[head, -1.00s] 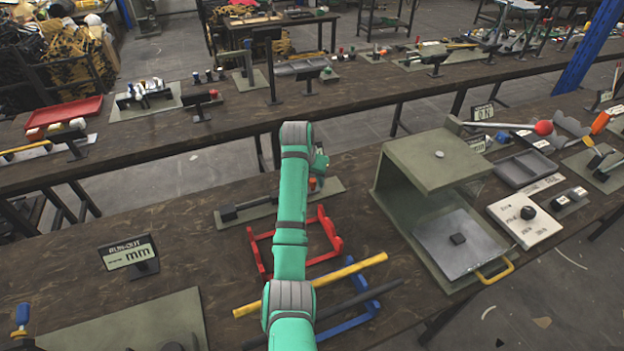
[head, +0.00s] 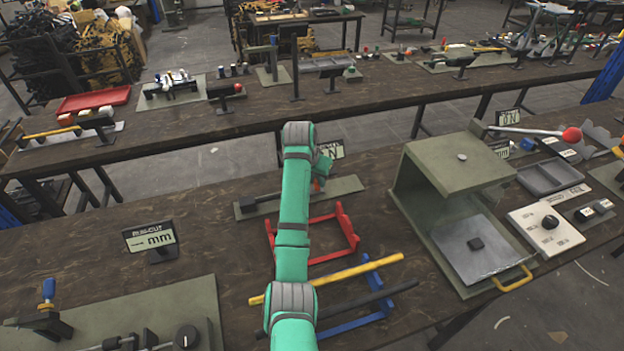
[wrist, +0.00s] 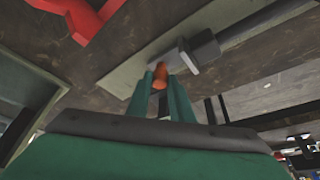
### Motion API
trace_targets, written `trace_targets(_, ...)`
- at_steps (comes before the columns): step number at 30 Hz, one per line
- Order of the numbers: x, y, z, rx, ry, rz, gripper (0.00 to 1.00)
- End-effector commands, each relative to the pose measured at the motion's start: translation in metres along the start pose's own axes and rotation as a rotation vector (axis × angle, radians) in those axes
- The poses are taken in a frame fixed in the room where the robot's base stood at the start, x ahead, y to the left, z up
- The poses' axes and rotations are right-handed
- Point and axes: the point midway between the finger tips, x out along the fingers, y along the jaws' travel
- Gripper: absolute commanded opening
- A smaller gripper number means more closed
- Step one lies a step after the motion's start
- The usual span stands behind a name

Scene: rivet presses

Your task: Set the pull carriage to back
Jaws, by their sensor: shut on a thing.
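The pull carriage unit is a long grey-green base plate (head: 347,187) with a dark bar (head: 262,201) along it, in the middle of the near bench in the head view. In the wrist view the plate (wrist: 125,75) runs diagonally, with a grey block and dark rod (wrist: 235,35) on it. An orange grip (wrist: 160,75) stands out from the block. My gripper (wrist: 162,82) is shut on this orange grip, one finger on each side. In the head view my arm hides part of the plate, and my gripper (head: 322,172) is partly covered.
A small display (head: 330,150) stands behind the plate. A red frame (head: 345,225) and a blue rack with yellow and dark bars (head: 360,268) lie in front. A green press housing (head: 450,165) stands to the right. A run-out display (head: 150,240) stands on the left, with bare bench around it.

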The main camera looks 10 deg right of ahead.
Motion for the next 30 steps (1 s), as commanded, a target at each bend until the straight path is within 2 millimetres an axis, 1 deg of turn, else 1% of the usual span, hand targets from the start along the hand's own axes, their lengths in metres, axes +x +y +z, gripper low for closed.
trace_targets(1,-0.002,-0.008,0.006,-0.012,-0.011,-0.006,0.0)
trace_targets(5,-0.002,-0.008,0.007,-0.013,-0.013,-0.005,0.0)
trace_targets(6,-0.002,-0.008,0.007,-0.013,-0.014,-0.005,0.25)
trace_targets(8,-0.002,-0.008,0.007,-0.013,-0.014,-0.005,0.38)
trace_targets(17,0.0,0.0,0.003,-0.002,-0.011,0.0,0.38)
trace_targets(20,-0.005,0.0,0.002,-0.002,-0.009,0.0,0.38)
trace_targets(23,-0.017,-0.001,0.001,-0.002,-0.007,0.0,0.38)
trace_targets(30,-0.062,-0.002,0.002,-0.005,-0.007,-0.002,0.38)
